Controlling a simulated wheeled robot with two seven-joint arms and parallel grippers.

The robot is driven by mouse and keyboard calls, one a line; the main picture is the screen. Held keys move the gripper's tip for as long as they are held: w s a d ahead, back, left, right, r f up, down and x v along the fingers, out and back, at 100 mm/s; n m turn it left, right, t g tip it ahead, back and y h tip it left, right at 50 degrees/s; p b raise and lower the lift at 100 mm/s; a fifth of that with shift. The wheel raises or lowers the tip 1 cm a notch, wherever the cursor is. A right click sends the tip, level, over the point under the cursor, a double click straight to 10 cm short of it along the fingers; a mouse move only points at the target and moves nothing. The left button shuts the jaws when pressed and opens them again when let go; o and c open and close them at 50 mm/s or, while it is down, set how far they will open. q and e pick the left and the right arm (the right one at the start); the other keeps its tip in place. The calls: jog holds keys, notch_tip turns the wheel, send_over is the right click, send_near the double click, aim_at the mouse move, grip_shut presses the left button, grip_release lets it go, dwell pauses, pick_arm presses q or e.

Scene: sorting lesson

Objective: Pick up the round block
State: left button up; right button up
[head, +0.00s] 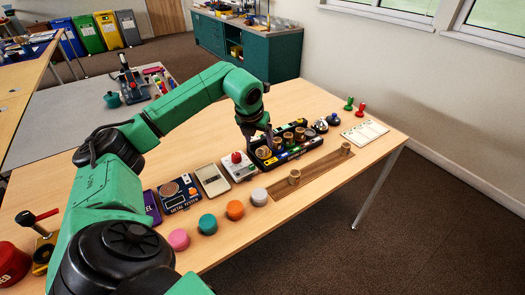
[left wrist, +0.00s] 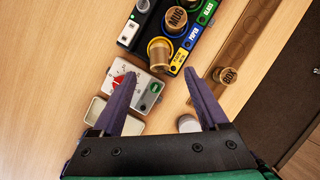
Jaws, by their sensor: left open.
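Several round wooden blocks are in view, and I cannot tell which one is meant. One stands on a brown strip (head: 318,168) near the table's front edge; this block (head: 294,177) reads BOX in the left wrist view (left wrist: 228,75). Others, one reading MUG (left wrist: 177,20), sit in a black tray with coloured labels. A plain-sided block (left wrist: 159,54) stands in the tray's near compartment. My left gripper (head: 256,133) is open and empty above the tray's near-left end. In the left wrist view its fingers (left wrist: 159,80) point toward that compartment. My right gripper is out of view.
A white device with a red knob (head: 236,157) stands left of the tray. White (head: 259,197), orange (head: 235,210), teal (head: 208,224) and pink (head: 179,239) pucks line the front. A white card (head: 365,132) and red and green pegs are at the right. Bare tabletop lies behind the tray.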

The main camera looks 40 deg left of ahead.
aim_at(262, 148)
pick_arm(q)
jog(key=p+x, duration=0.1)
jog(key=x, duration=0.5)
jog(key=shift+w+f, duration=0.15)
jog(key=shift+f, duration=0.25)
jog(key=shift+w+a+f, duration=0.1)
jog(key=shift+a+f, duration=0.05)
jog(key=shift+f, duration=0.1)
grip_shut()
jog(key=shift+r, duration=0.15)
